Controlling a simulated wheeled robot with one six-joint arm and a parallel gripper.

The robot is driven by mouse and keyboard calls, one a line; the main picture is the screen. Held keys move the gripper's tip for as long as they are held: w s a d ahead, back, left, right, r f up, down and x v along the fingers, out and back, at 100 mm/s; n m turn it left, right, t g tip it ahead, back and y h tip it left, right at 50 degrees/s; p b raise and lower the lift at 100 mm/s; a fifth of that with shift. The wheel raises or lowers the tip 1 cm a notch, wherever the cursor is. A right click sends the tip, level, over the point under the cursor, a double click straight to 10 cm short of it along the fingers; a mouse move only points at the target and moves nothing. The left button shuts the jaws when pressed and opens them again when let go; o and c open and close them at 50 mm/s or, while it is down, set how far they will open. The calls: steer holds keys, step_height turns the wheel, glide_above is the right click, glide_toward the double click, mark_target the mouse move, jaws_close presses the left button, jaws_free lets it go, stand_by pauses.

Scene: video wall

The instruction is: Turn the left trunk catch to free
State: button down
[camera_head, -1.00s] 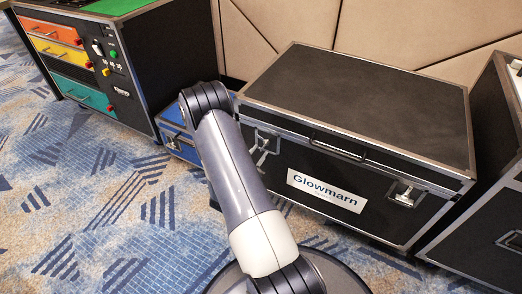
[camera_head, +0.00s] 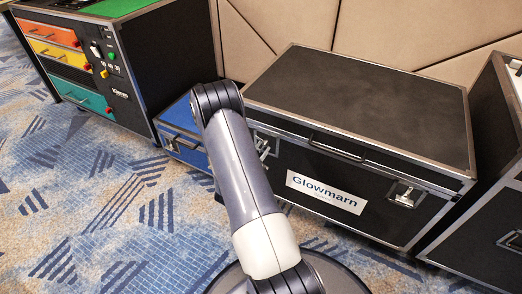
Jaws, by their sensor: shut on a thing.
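The black trunk (camera_head: 355,110) with metal edges and a "Glowmarn" label (camera_head: 325,192) stands right of centre with its lid down. Its left catch (camera_head: 263,147) is a metal latch on the front, left of the label. My arm partly covers this catch, and its exact turn cannot be made out. The right catch (camera_head: 406,195) shows clearly on the front, right of the label. My gripper is hidden behind my own arm, so its hold on anything does not show.
A small blue case (camera_head: 182,122) stands left of the trunk. A black cabinet with coloured drawers (camera_head: 62,52) is at the upper left. Another black case (camera_head: 490,210) stands close at the right. The patterned carpet (camera_head: 110,210) in front is clear.

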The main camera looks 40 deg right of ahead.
steer(key=n, duration=0.4)
steer(key=shift+n+p, duration=0.3)
steer(key=shift+p, duration=0.1)
steer(key=c, duration=1.6)
jaws_free()
steer(key=p+v, duration=0.2)
steer(key=v, duration=0.9)
steer(key=shift+p, duration=0.3)
steer(key=shift+w, duration=0.1)
